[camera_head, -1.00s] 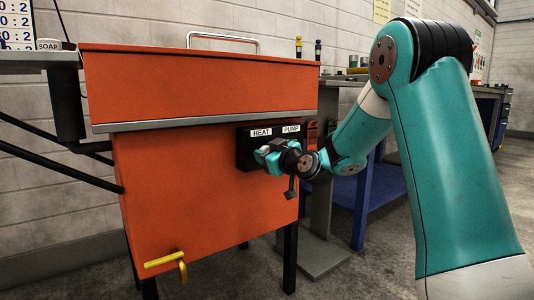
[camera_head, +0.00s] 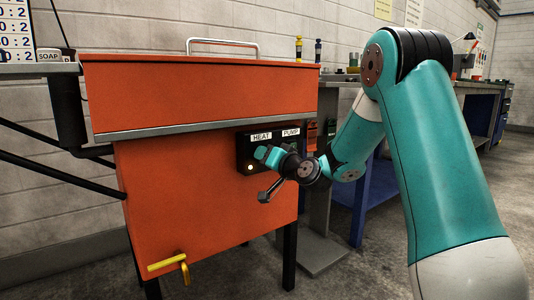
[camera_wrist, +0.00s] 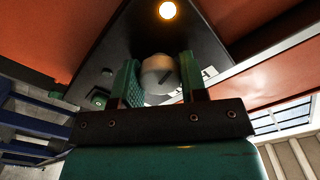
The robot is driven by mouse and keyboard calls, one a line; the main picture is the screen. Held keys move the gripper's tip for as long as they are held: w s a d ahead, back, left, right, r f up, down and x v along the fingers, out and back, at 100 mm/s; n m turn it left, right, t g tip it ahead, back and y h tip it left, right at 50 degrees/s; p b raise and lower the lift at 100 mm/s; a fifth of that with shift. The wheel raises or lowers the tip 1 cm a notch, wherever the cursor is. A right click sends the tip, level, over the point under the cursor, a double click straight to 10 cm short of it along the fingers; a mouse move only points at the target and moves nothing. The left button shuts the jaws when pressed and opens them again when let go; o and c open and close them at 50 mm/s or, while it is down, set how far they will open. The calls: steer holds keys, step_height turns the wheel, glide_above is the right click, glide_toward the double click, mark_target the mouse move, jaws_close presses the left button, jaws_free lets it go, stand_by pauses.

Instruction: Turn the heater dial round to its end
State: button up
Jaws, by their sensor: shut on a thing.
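The heater dial (camera_wrist: 158,74) is a pale round knob with a dark mark on its face, on the black control panel (camera_wrist: 105,58). In the wrist view my gripper (camera_wrist: 160,80) has one teal finger on each side of the dial and is shut on it. In the head view my gripper (camera_head: 262,154) is at the panel under the HEAT label (camera_head: 262,137) and hides the dial. An amber lamp (camera_wrist: 167,10) glows on the panel; it also shows in the head view (camera_head: 250,168).
The panel is on an orange lidded cabinet (camera_head: 190,190). A PUMP label (camera_head: 291,132) is right of HEAT. A yellow tap handle (camera_head: 168,264) sticks out low on the cabinet's front. A workbench with a blue base (camera_head: 368,200) stands behind my arm.

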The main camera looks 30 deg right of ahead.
steer(key=shift+m+p, duration=0.75)
steer(key=shift+m, duration=0.85)
steer(key=shift+f, duration=0.1)
steer(key=o, duration=0.9)
steer(key=s+b, duration=0.3)
steer(key=s, duration=0.2)
steer(key=s+b, duration=0.3)
steer(key=s, duration=0.3)
steer(key=s+b, duration=0.4)
steer(key=s, duration=0.2)
steer(key=shift+s+d, duration=0.2)
steer(key=shift+d, duration=0.05)
